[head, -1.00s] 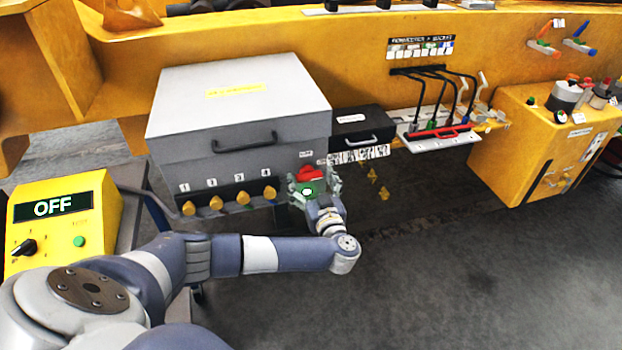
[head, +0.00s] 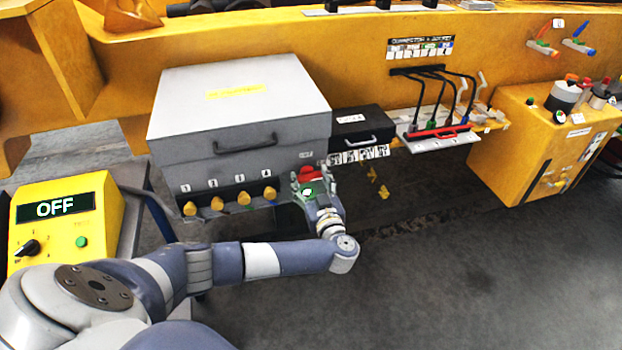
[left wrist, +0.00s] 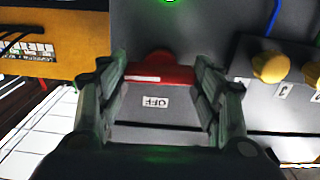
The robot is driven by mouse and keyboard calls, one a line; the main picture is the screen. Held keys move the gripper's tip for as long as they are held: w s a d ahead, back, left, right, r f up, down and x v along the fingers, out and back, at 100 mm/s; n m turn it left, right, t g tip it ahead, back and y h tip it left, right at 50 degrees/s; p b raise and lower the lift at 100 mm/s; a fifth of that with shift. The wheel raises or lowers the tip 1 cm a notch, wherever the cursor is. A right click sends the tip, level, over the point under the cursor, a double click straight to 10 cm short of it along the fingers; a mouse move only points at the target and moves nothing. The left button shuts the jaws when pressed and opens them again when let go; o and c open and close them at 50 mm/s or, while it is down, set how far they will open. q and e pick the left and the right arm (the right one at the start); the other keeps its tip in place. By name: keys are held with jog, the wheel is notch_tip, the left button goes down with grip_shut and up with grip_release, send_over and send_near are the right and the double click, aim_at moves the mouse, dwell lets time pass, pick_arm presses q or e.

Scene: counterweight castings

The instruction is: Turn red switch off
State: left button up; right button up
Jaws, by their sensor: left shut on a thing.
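The red switch (head: 310,174) sits at the lower right corner of the large grey box, right of the yellow knobs. In the left wrist view the red switch (left wrist: 158,75) lies crosswise between my fingers, with an "OFF" label (left wrist: 155,102) on the grey plate beside it. My left gripper (head: 312,186) is at the switch; in the left wrist view its two fingers (left wrist: 158,88) stand on either side of the red handle and are shut on it. The fingers and wrist partly hide the switch in the head view. My right gripper is not in view.
The grey box (head: 240,100) has a row of yellow knobs (head: 230,200) left of the switch. A black drawer (head: 362,130) is to the right. A yellow panel (head: 62,220) reading "OFF" stands at the left. The floor below right is clear.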

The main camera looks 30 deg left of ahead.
pick_arm(q)
jog(key=shift+s+n+p, duration=0.1)
jog(key=shift+n+p, duration=0.9)
jog(key=shift+p, duration=0.6)
jog(key=shift+n+p, duration=0.3)
jog(key=shift+n, duration=0.2)
jog(key=shift+f+n, duration=0.1)
jog(key=shift+n, duration=0.5)
jog(key=n, duration=0.2)
jog(key=shift+f+n, duration=0.1)
jog(key=shift+n, duration=0.2)
jog(key=n+b, duration=0.2)
jog(key=n, duration=0.1)
jog(key=shift+a+n+b, duration=0.1)
jog(key=shift+n+b, duration=1.25)
jog(key=shift+n, duration=1.65)
